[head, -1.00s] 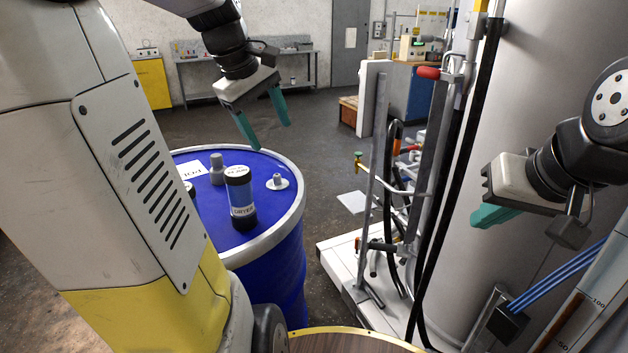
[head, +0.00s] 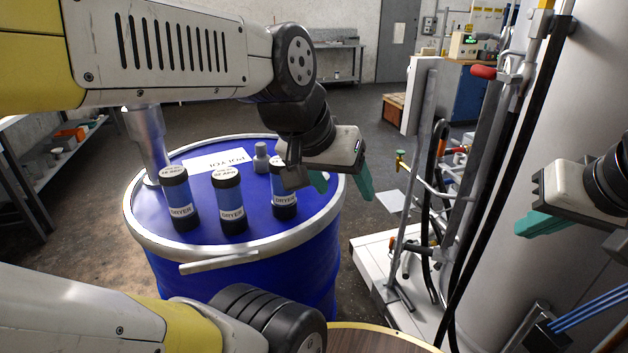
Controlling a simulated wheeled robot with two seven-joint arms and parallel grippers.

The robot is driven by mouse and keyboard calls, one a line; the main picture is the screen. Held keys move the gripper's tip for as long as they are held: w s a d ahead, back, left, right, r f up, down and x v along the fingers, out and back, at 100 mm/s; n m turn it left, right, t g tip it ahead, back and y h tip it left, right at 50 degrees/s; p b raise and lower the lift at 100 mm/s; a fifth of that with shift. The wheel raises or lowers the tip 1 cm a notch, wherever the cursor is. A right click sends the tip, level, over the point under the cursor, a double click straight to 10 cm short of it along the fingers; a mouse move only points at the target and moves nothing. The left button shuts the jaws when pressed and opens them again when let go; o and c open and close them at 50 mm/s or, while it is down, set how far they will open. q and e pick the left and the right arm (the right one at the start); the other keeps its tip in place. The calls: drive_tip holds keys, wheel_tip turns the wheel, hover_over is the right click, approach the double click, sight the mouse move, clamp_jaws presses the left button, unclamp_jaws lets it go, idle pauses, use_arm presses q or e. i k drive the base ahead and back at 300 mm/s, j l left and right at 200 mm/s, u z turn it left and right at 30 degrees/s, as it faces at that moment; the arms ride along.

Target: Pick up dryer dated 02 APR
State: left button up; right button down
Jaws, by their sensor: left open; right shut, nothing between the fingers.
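Three dryers stand upright on the blue drum's lid (head: 250,225). Each is a dark cylinder with a blue band and a white DRYER label: the left dryer (head: 180,200), the middle dryer (head: 230,203) and the right dryer (head: 283,200). The small dates on their caps are too small to read for certain. My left gripper (head: 345,187) is open and empty, above the drum's right side. Its wrist partly covers the right dryer's top. My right gripper (head: 540,224) is shut and empty at the far right, beside the large pale tank.
The lid also bears a grey bung (head: 261,157), a white paper (head: 217,160) and a metal pipe (head: 147,140) at its left. A trolley with hoses (head: 400,262) stands right of the drum. A wooden round top (head: 375,340) shows at the bottom.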

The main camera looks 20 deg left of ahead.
sight(226, 182)
drive_tip(key=j+u, duration=0.1)
drive_tip(key=u, duration=0.35)
drive_tip(key=k+j+u, duration=0.1)
drive_tip(key=u, duration=0.3)
drive_tip(key=j+u, duration=0.15)
drive_tip(key=u, duration=0.3)
drive_tip(key=k+j+u, duration=0.1)
drive_tip(key=k+u, duration=0.15)
drive_tip(key=k, duration=0.15)
drive_tip(key=k+j+u, duration=0.15)
drive_tip(key=k+u, duration=0.15)
drive_tip(key=k, duration=0.15)
drive_tip(key=i+l, duration=0.2)
drive_tip(key=i, duration=0.3)
